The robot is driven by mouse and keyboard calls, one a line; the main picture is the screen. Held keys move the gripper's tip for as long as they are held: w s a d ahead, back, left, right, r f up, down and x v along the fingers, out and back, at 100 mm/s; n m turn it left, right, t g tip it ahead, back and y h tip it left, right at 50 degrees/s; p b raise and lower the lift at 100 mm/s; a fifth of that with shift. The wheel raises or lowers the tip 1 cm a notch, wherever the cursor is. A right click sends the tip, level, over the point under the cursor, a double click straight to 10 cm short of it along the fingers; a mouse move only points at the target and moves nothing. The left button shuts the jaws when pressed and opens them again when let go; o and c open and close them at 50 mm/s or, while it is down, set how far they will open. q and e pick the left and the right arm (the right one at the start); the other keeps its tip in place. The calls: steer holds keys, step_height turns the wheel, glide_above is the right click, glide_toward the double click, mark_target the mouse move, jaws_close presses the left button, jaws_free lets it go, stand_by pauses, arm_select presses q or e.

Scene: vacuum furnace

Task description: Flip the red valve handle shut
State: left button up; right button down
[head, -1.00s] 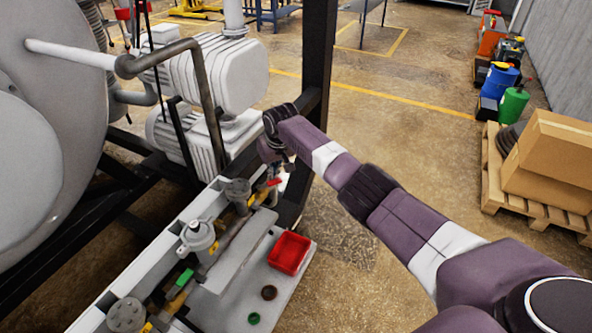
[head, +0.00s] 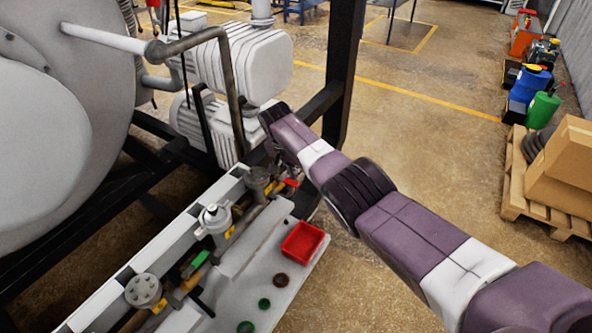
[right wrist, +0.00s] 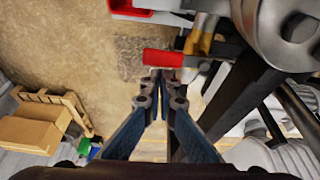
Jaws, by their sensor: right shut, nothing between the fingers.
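The red valve handle (head: 291,183) is at the far end of the pipe row in the head view, partly hidden by my right gripper. In the right wrist view the red handle (right wrist: 163,58) lies crosswise just ahead of the fingertips, beside a brass fitting (right wrist: 200,38). My right gripper (right wrist: 158,77) is shut and empty, its tips close to the handle; I cannot tell whether they touch. In the head view my right gripper (head: 284,170) hangs at the handle, mostly hidden by my wrist. My left gripper is not in view.
A green-handled valve (head: 199,259) sits nearer on the same pipe row. A red tray (head: 303,243) and small round caps lie on the bench to the right. A black frame post (head: 343,75) and grey pump (head: 243,60) stand behind.

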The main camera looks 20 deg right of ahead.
steer(key=shift+s, duration=0.25)
steer(key=shift+a, duration=0.1)
stand_by(0.6)
steer(key=v, duration=1.2)
